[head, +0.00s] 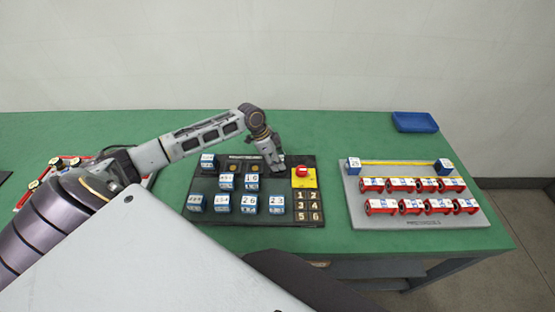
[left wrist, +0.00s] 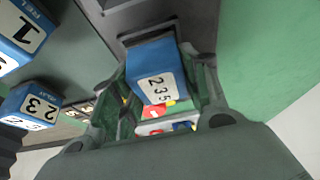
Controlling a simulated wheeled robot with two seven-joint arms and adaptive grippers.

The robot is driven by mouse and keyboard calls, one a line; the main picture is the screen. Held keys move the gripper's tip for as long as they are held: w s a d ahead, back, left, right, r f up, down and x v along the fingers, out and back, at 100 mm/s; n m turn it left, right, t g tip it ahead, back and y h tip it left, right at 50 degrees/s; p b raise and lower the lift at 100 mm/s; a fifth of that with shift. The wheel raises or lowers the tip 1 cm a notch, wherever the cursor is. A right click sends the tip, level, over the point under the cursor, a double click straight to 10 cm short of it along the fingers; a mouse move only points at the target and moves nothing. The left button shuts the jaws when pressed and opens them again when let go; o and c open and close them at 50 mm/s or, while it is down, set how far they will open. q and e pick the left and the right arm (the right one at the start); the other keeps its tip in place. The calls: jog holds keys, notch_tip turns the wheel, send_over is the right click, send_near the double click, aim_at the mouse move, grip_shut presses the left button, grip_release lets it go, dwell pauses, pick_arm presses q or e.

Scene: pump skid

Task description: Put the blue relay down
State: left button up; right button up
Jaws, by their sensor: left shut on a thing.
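My left gripper (head: 274,163) reaches down over the back right part of the dark relay board (head: 285,216). In the left wrist view, the left gripper is shut on a blue relay (left wrist: 154,78) with a white label that seems to read 235. The relay sits between the two fingers, above or at a dark board surface; I cannot tell if it touches. In the head view the held relay is hidden behind the gripper. Several other blue relays with white labels stand on the board, one at its back left (head: 208,162) and one at front right (head: 276,203). My right gripper is not in view.
A red button on a yellow block (head: 304,180) stands close right of the gripper, with a number pad (head: 307,206) below it. A grey tray (head: 420,222) with red parts lies to the right. A blue bin (head: 414,122) stands at the back. Green table (head: 330,130) is clear behind.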

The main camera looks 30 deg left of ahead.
pick_arm(q)
jog(key=o, duration=1.1)
jog(key=shift+f, duration=0.1)
jog(key=shift+b+v, duration=0.3)
jog(key=shift+v, duration=5.85)
jog(key=shift+d, duration=0.1)
